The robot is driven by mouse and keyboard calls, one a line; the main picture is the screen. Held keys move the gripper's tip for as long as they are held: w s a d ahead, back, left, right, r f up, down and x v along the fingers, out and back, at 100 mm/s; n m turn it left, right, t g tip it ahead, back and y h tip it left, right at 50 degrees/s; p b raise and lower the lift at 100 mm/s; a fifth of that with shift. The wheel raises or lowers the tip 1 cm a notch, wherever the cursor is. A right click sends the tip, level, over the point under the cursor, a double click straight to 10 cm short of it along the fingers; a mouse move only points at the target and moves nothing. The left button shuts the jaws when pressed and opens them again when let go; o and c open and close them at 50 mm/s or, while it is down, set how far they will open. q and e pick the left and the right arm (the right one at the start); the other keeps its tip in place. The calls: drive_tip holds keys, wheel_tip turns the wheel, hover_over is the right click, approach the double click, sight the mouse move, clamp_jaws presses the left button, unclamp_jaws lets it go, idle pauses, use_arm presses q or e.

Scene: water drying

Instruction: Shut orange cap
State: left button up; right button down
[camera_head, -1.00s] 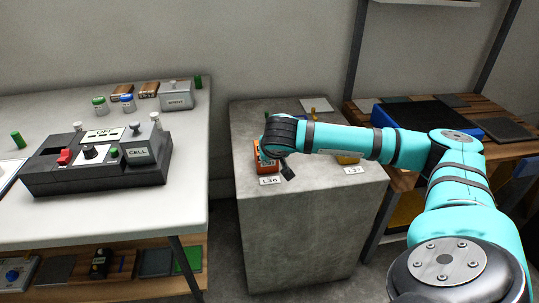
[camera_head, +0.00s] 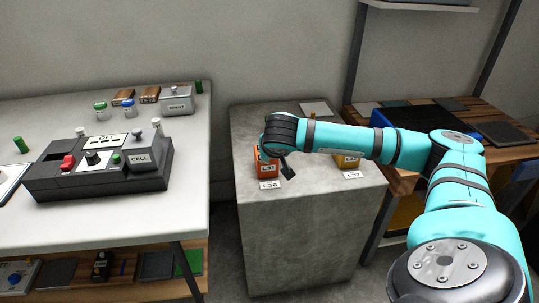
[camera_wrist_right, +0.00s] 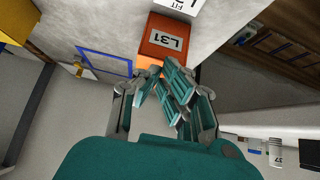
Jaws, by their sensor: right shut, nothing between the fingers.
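An orange box (camera_head: 266,169) labelled L31 stands on the grey concrete block (camera_head: 300,225), behind the white L36 tag. My right wrist and gripper (camera_head: 287,168) hang over and in front of it, hiding part of it. In the right wrist view the orange box (camera_wrist_right: 160,40) lies just beyond the fingertips of my right gripper (camera_wrist_right: 165,78). The fingers are shut with nothing held. I cannot tell whether they touch the box. The cap cannot be told apart from the box, so its position is unclear. My left gripper is out of view.
A white table with a black device (camera_head: 100,170) is at left. A wooden bench with a blue tray (camera_head: 425,112) is at right.

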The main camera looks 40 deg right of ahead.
use_arm(q)
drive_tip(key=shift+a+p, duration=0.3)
drive_tip(key=shift+p, duration=0.25)
use_arm(e)
drive_tip(key=s+a, duration=0.5)
drive_tip(key=s, duration=0.3)
drive_tip(key=shift+r, duration=0.15)
drive_tip(key=shift+s, duration=0.1)
